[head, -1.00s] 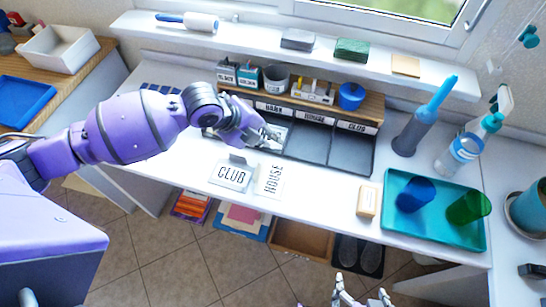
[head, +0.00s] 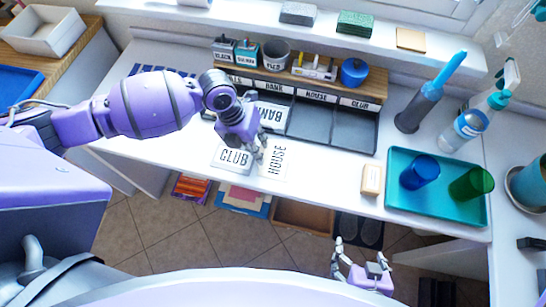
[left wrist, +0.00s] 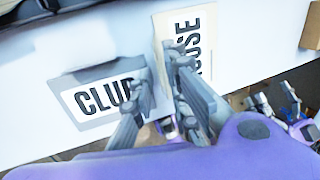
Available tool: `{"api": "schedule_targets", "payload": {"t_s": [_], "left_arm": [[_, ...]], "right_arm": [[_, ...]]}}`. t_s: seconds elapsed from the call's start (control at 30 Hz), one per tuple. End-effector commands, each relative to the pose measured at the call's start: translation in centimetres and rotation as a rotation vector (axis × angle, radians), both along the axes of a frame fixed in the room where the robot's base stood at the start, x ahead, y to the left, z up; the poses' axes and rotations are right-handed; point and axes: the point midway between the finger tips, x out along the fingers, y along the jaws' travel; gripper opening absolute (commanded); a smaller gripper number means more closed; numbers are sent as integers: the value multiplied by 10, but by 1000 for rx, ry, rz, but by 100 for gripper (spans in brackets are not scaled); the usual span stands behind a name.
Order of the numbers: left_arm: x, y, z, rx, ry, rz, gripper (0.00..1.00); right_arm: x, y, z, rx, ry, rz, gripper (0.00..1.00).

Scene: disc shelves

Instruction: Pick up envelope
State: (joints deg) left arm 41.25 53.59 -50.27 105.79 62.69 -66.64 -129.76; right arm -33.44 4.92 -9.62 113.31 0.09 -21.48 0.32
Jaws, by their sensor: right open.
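Two lettered envelopes lie side by side on the white desk: grey-white CLUB (head: 233,157) and cream HOUSE (head: 276,160), its lettering running sideways. My left gripper (head: 256,154) is low over the gap between them, pointing down. In the left wrist view its fingers (left wrist: 156,80) are apart, one by the right edge of CLUB (left wrist: 92,103), the other over HOUSE (left wrist: 190,22) and covering part of its word. Whether they touch the paper I cannot tell. A BANK envelope (head: 272,117) lies in the dark sorting tray. My right gripper (head: 364,268) is open and empty at the bottom.
The dark sorting tray (head: 349,131) has labelled compartments; HOUSE and CLUB look empty. A wooden shelf behind holds cups. A small box (head: 371,180) and a teal tray (head: 436,208) with blue and green cups stand right. A bottle (head: 463,130) is behind them.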

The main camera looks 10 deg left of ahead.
Motion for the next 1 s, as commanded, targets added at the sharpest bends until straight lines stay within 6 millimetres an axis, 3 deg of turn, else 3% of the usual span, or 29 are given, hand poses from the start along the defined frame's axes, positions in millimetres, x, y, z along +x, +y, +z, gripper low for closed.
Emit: {"api": "schedule_targets", "payload": {"t_s": [0.13,0.37,0.5,1.0], "left_arm": [[1,-4,-14,0,-2,2,15],[1,-4,-16,0,-2,2,15],[1,-4,-16,0,-2,2,0],[1,-4,-10,0,-3,1,0]], "right_arm": [[0,3,0,7,3,-3,85],[-1,5,-1,10,5,-6,85],[-2,4,-2,9,5,-5,85],[-3,-2,-2,-3,6,1,85]]}}
